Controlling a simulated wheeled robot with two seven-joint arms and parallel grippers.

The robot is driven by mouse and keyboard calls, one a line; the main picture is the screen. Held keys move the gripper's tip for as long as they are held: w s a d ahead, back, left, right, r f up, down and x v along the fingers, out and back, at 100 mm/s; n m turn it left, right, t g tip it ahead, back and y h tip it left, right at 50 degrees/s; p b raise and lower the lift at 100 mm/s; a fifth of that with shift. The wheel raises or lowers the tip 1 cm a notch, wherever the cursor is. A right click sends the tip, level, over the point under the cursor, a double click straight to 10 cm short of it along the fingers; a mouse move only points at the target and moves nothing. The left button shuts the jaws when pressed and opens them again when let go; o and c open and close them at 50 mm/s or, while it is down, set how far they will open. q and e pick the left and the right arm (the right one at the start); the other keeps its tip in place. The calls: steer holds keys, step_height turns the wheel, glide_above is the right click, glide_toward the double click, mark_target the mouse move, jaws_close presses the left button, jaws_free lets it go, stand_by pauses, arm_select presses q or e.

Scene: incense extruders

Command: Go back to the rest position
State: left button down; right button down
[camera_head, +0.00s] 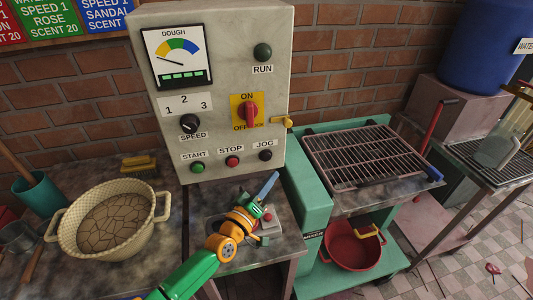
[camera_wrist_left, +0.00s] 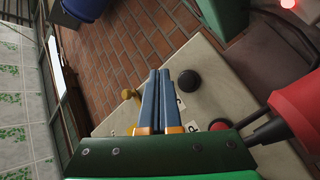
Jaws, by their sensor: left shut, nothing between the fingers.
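My left gripper (camera_head: 267,185) is at the end of my green and orange arm, which comes up from the bottom of the head view. Its blue fingers are together with nothing between them. They show below and in front of the control cabinet (camera_head: 222,75), near the black JOG button (camera_head: 265,155), and point up and right. In the left wrist view the shut fingers (camera_wrist_left: 165,74) lie over the pale panel, beside a dark round button (camera_wrist_left: 190,83). Whether they touch anything I cannot tell. My right gripper is in neither view.
A cream pot (camera_head: 110,218) with cracked dough stands at left near a teal cup (camera_head: 33,190). A green machine (camera_head: 305,208) and a wire rack (camera_head: 365,157) are at right, with a red pot (camera_head: 350,246) below. A small red-buttoned box (camera_head: 268,225) sits beside my arm.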

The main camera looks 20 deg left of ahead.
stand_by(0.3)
arm_select(q)
steer(key=s+d+f+m+g+h, duration=0.2)
steer(key=s+d+f+m+g, duration=0.3)
steer(key=s+d+f, duration=0.15)
steer(key=s+a+f+m+g+y, duration=0.1)
steer(key=s+a+f+g+y, duration=0.15)
steer(key=s, duration=0.45)
steer(key=s+a+f+m+g+y, duration=0.1)
steer(key=s+a+m+g, duration=0.2)
steer(key=s, duration=0.5)
steer(key=s+a+f+g+y, duration=0.2)
steer(key=s+g, duration=0.2)
steer(key=s, duration=0.3)
step_height(320, 180, down, 17)
steer(key=s+g, duration=0.2)
steer(key=s, duration=0.1)
steer(key=s+a+f, duration=0.2)
steer(key=s+f, duration=0.8)
steer(key=s, duration=0.1)
steer(key=shift+s+a+m+g, duration=0.2)
steer(key=shift+s+m+g, duration=0.1)
steer(key=shift+m+g, duration=0.15)
